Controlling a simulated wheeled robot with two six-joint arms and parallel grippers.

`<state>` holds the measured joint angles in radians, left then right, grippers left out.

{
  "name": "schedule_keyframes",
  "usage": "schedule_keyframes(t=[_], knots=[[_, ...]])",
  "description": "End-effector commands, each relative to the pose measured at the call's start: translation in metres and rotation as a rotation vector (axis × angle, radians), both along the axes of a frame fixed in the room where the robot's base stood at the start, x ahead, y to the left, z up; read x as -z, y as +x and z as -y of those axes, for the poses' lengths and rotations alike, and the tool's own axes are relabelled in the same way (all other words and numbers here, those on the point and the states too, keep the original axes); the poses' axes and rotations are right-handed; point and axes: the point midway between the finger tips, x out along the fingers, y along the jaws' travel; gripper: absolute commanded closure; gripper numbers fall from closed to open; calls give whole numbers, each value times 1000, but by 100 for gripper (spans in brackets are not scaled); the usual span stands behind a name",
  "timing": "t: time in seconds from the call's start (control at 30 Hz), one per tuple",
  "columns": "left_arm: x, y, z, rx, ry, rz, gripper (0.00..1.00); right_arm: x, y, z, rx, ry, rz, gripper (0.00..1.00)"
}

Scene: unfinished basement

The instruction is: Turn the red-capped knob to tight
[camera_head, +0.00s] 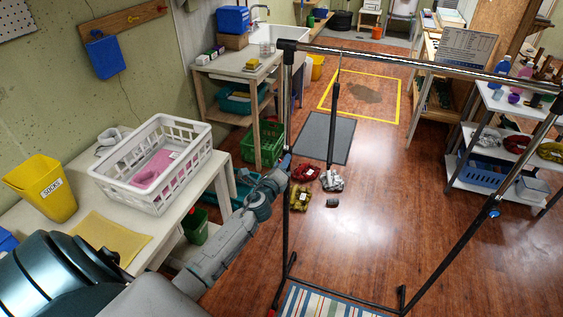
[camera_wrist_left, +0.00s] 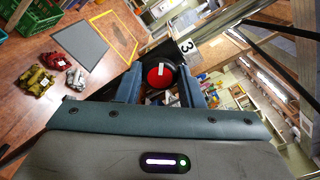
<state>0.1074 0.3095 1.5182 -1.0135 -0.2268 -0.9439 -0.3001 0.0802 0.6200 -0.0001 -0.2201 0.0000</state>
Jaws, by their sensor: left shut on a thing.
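The red-capped knob (camera_wrist_left: 160,75) shows in the left wrist view as a dark round knob with a red face and a white mark. It sits by the rack's post, near a white label (camera_wrist_left: 187,46) with a 3. My left gripper (camera_wrist_left: 160,86) is shut on the knob, one finger at each side. In the head view my left gripper (camera_head: 284,166) is at the left post of the black garment rack (camera_head: 287,120); the knob is hidden there. A blue knob (camera_head: 494,212) is on the rack's right post. My right gripper is not in view.
A white basket (camera_head: 150,190) and a yellow socks bin (camera_head: 42,188) stand on the left table. Red, silver (camera_head: 332,181) and olive bundles lie on the floor behind the post. A striped rug (camera_head: 320,303) lies beneath the rack.

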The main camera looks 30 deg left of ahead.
Motion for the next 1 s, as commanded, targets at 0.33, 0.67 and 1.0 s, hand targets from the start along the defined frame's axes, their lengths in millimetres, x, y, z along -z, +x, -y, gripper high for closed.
schedule_keyframes(t=[0.33, 0.67, 1.0], knots=[[0, 0, 0, 0, 319, -80, 89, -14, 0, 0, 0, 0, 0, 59], [0, 0, 0, 1, 605, -147, 89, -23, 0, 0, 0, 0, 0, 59], [0, 0, 0, 0, 802, -195, 89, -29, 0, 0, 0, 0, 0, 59]])
